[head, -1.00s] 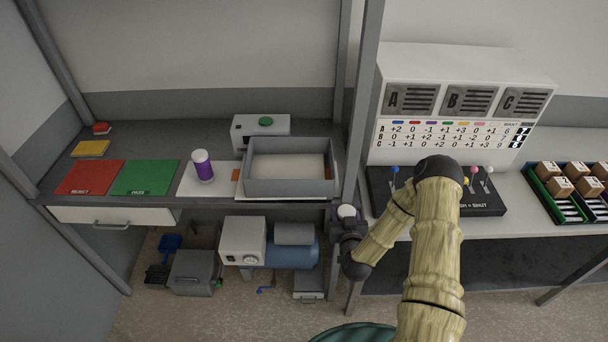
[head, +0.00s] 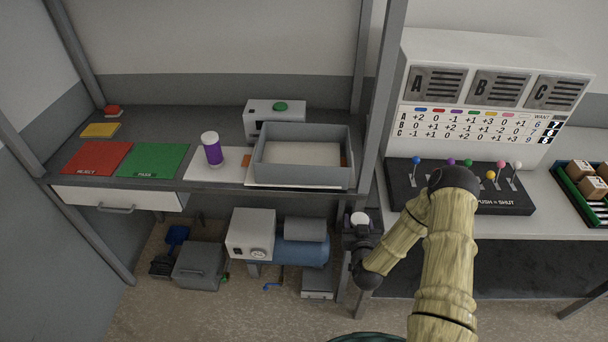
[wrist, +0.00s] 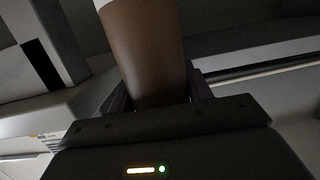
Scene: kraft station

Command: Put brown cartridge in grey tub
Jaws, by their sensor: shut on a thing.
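The brown cartridge (wrist: 146,50) fills the middle of the wrist view, with a white end at the top. My gripper (wrist: 150,100) is shut on it. In the head view my gripper (head: 361,232) is beside the shelf post, right of and lower than the tub, and only the cartridge's white cap (head: 360,218) shows above it. The grey tub (head: 303,176) stands on the bench left of the post. It is open on top and its visible floor is bare.
A purple cartridge with a white cap (head: 213,150) stands left of the tub. A white box with a green button (head: 275,117) is behind it. A lever panel (head: 460,200) is at right.

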